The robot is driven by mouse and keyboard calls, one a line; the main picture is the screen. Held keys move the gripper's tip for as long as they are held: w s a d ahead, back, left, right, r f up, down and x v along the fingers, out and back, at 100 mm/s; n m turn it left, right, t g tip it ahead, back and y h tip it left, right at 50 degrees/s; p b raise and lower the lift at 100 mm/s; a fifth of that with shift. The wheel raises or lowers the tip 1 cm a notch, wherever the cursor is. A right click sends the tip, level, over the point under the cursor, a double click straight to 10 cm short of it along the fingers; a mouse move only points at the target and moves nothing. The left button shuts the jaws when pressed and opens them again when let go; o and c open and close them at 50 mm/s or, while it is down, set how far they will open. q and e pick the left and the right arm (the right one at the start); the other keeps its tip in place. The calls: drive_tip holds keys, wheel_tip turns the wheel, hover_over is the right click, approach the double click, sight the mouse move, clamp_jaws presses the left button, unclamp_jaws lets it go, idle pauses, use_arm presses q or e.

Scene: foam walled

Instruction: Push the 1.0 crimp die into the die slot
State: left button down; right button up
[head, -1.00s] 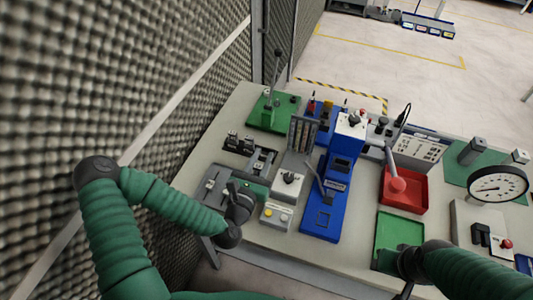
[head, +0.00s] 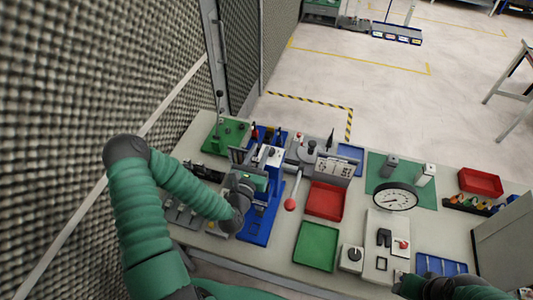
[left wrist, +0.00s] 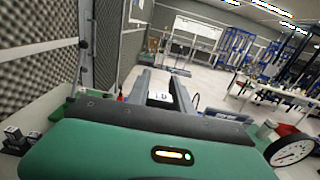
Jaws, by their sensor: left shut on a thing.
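My left gripper (head: 264,182) is at the blue press (head: 256,226), over its middle part. In the left wrist view its two fingers (left wrist: 161,92) are closed on a small block with a white face marked "1.0", the 1.0 crimp die (left wrist: 161,97). In the head view the die is hidden by the gripper and wrist. The die slot cannot be made out; the gripper covers that part of the press. My right gripper (head: 402,284) is at the bottom edge of the head view, and its fingers are too dark and small to read.
A green tray (head: 316,247) and a red tray (head: 325,201) lie right of the press. A lever with a red knob (head: 290,204) stands close beside the press. A round dial gauge (head: 395,197) stands further right. A foam wall (head: 60,110) rises on the left.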

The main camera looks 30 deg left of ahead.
sight(267, 165)
use_arm(q)
drive_tip(key=shift+w+d+f, duration=0.1)
drive_tip(key=shift+d+f, duration=0.05)
drive_tip(key=shift+f, duration=0.05)
drive_tip(key=d+f+b, duration=0.2)
drive_tip(key=f+b, duration=0.2)
drive_tip(key=shift+d+f+b, duration=0.15)
drive_tip(key=shift+d+b, duration=0.25)
drive_tip(key=shift+a+f, duration=0.2)
drive_tip(key=shift+f, duration=0.05)
drive_tip(key=shift+d, duration=0.15)
drive_tip(key=shift+a+f, duration=0.1)
drive_tip(key=shift+a, duration=0.25)
use_arm(e)
drive_tip(key=shift+d+f, duration=0.25)
drive_tip(key=shift+f, duration=1.05)
drive_tip(key=shift+d+f, duration=0.2)
drive_tip(key=shift+f, duration=1.1)
use_arm(q)
drive_tip(key=shift+d, duration=0.15)
use_arm(e)
drive_tip(key=shift+d, duration=0.15)
